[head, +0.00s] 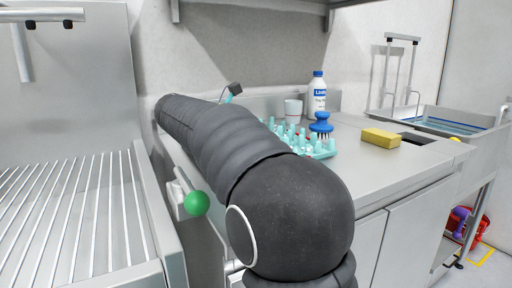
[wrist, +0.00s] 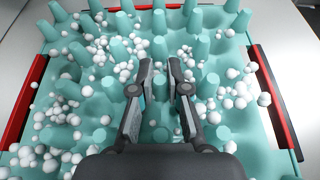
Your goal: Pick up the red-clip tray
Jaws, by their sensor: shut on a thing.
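The red-clip tray is a teal egg tray (wrist: 252,112) with rows of blunt pegs, filling most of the wrist view. It has a red clip on the left edge (wrist: 24,102) and another on the right edge (wrist: 276,97). Many small white balls (wrist: 235,98) lie scattered among its pegs. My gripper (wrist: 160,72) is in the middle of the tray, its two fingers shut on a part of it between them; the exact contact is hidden. In the head view part of the teal tray (head: 329,153) shows on the counter, and my arm hides the rest and my gripper.
A blue scrub brush (head: 321,125) stands at the tray's right. Behind are a white cup (head: 293,109) and a white bottle (head: 318,98). A yellow sponge (head: 381,138) lies on the counter (head: 355,170), near a sink (head: 440,122). A wire rack (head: 75,215) is at left.

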